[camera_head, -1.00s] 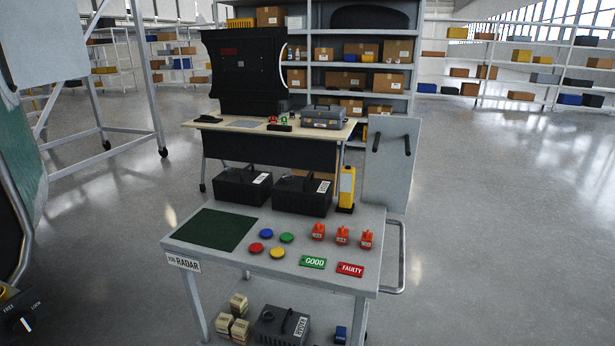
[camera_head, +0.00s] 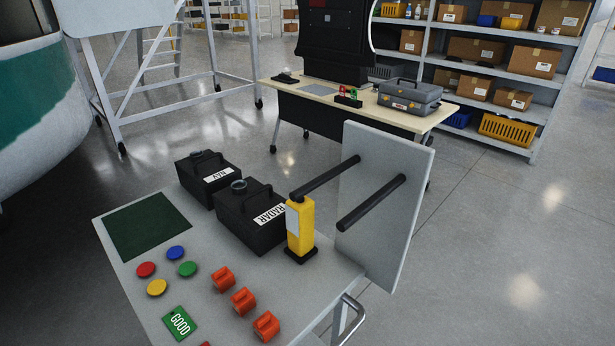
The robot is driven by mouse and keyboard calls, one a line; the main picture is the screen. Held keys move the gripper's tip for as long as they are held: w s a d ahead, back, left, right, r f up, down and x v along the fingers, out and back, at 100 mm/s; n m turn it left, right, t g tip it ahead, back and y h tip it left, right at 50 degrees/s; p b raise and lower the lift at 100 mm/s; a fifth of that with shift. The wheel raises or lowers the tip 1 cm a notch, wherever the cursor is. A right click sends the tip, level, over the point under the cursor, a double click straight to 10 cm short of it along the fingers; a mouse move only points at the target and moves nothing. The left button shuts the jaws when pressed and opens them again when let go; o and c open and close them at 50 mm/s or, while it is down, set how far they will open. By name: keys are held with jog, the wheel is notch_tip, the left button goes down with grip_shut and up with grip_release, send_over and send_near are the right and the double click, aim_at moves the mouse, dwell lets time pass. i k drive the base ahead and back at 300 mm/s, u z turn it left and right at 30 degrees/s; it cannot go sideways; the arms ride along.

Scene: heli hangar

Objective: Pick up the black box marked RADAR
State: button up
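The black box marked RADAR (camera_head: 250,226) stands upright on the grey cart top (camera_head: 205,262). It has a black handle on top, a round fitting at its back left corner and a white label reading RADAR on its right side. A similar black box marked NAV (camera_head: 207,178) stands just behind it to the left. A yellow device with a black base (camera_head: 300,228) stands close to the right of the RADAR box and covers a little of its right end. My gripper is not in view.
A grey panel with two black bars (camera_head: 385,205) rises at the cart's right edge. A dark green mat (camera_head: 148,226), coloured discs (camera_head: 187,269), several orange pieces (camera_head: 243,301) and a GOOD tag (camera_head: 181,323) lie on the cart. A desk (camera_head: 345,105) stands behind. Open floor lies to the right.

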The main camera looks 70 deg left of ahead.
aim_at(251, 209)
jog(key=i, duration=1.2)
jog(key=u, duration=3.3)
